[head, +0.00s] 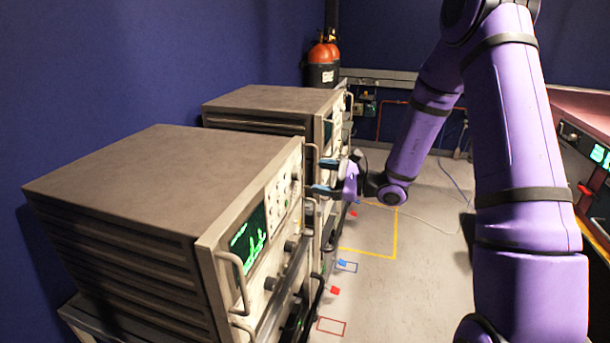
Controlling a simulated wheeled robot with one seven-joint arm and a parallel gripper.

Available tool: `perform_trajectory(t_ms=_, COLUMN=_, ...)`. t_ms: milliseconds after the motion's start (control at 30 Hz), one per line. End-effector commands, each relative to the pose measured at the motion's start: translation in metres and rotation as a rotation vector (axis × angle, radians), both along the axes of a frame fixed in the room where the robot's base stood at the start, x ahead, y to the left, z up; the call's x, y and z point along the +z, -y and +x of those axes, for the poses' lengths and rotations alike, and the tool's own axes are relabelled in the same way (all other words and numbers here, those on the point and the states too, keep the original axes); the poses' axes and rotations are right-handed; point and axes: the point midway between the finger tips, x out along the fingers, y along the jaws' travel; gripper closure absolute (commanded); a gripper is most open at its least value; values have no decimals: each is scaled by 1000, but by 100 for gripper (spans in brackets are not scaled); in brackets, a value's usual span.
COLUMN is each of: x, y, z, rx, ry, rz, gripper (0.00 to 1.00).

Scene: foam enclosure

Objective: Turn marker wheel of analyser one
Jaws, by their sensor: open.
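Two grey rack analysers stand on the left. The near analyser (150,180) has a lit green trace screen (248,243), front handles, and several knobs and buttons on its panel. A farther analyser (262,102) stands behind it, its panel mostly edge-on. I cannot tell which is analyser one, nor pick out the marker wheel for certain. My gripper (322,177) is open, its two blue fingertips pointing left at the front panels, near the far edge of the near analyser. Whether a fingertip touches anything is unclear.
An orange-topped cylinder (323,58) stands in the far corner. Yellow, red and blue markings lie on the floor (420,240), which is mostly open. A red-edged console (590,150) stands at the right. Cables lie near the back wall.

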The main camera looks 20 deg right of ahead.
Motion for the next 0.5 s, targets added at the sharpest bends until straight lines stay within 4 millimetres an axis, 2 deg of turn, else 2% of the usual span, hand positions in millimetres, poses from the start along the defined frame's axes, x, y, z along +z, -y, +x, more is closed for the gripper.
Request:
perform_trajectory(t_ms=100, x=0, y=-17, z=12, rx=4, ry=0, rz=0, gripper=33)
perform_trajectory(t_ms=233, x=0, y=-29, z=22, rx=2, ry=0, rz=0, gripper=33)
perform_trajectory(t_ms=500, x=0, y=-40, z=30, rx=1, ry=0, rz=0, gripper=33)
